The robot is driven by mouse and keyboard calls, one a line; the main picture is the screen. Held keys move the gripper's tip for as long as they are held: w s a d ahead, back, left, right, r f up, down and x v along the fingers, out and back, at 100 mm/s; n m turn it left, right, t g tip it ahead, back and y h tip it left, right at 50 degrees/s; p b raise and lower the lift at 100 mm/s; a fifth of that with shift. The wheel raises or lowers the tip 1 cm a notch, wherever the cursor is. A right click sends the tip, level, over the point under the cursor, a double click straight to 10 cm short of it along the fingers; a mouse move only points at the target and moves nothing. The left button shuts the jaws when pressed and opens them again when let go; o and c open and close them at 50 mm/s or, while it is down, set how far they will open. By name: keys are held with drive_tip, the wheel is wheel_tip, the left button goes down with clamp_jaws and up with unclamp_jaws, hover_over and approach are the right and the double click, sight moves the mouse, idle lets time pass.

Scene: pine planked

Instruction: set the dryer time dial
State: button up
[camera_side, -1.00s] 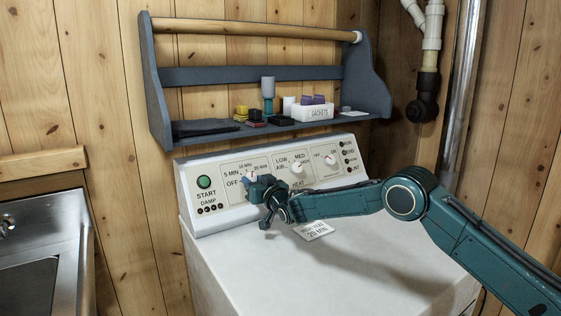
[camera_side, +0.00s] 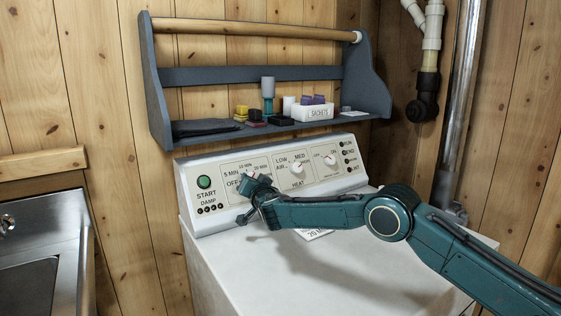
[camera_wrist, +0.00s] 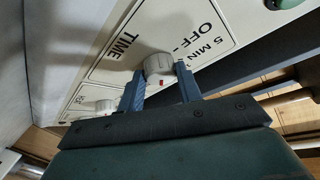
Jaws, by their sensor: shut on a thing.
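The time dial (camera_wrist: 158,66) is a pale round knob on the dryer's white control panel (camera_side: 222,213), beside printed labels reading TIME, OFF and 5 MIN in the wrist view. A small red mark shows on its lower edge there. My gripper (camera_wrist: 160,82) is shut on the dial, one blue finger on each side. In the side view my gripper (camera_side: 252,184) is at the panel's left dial and hides most of it. A white card (camera_side: 314,234) with 20 MIN printed on it lies on the dryer top, partly covered by my arm.
The heat dial (camera_side: 297,168) and another dial (camera_side: 330,159) are to the right, and the green start button (camera_side: 204,182) is to the left. A blue shelf (camera_side: 270,131) with small items hangs above. The dryer top (camera_side: 330,280) is mostly clear.

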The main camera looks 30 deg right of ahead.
drive_tip(key=o, duration=1)
drive_tip(key=shift+s+a, duration=0.1)
drive_tip(key=shift+s, duration=0.05)
drive_tip(key=v, duration=1.3)
drive_tip(key=shift+s, duration=0.3)
drive_tip(key=shift+r, duration=0.1)
